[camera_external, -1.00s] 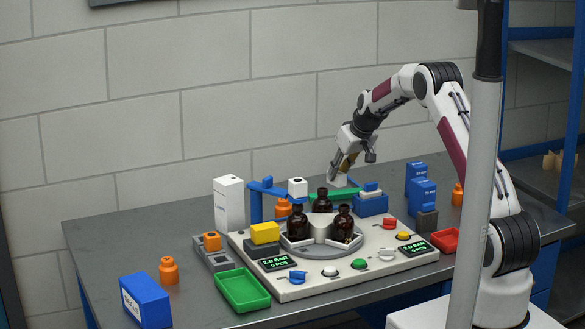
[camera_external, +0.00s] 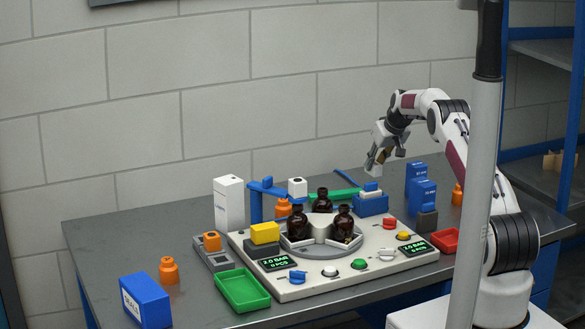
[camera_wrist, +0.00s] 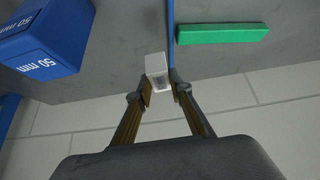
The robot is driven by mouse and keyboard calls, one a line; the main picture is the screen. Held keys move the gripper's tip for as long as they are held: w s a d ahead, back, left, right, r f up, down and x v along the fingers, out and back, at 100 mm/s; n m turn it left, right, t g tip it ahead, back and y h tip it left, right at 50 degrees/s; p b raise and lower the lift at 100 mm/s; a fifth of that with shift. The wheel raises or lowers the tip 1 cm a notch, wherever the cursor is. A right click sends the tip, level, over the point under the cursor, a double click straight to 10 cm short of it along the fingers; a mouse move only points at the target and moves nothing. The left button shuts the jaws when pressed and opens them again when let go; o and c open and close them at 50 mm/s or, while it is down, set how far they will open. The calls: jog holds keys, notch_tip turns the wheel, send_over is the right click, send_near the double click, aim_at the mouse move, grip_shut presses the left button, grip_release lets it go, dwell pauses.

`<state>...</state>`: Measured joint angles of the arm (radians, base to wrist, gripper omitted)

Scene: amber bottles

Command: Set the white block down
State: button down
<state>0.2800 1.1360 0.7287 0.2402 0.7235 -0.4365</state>
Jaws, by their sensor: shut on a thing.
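The white block (camera_wrist: 157,66) is between the two fingertips of my gripper (camera_wrist: 160,86) in the wrist view. My gripper is shut on it, and its near end shows a small grey mark. In the external view my gripper (camera_external: 380,158) is at the back right of the table, and the white block (camera_external: 373,168) hangs below its fingers. The block appears to be above the table top, though its exact height is hard to tell.
Blue boxes (camera_external: 421,187) stand right of the block; a blue box marked 50 mm (camera_wrist: 45,40) shows in the wrist view. A green bar (camera_wrist: 222,33) and a thin blue bar (camera_external: 343,177) lie nearby.

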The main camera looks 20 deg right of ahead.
jog(key=d+r, duration=0.2)
jog(key=r, duration=0.1)
jog(key=d+r, duration=0.1)
jog(key=shift+w+r, duration=0.2)
jog(key=shift+w, duration=0.05)
jog(key=shift+f, duration=0.1)
dwell(0.4)
jog(key=shift+f, duration=2.4)
jog(key=shift+f, duration=0.15)
jog(key=shift+f, duration=2.4)
jog(key=shift+f, duration=0.15)
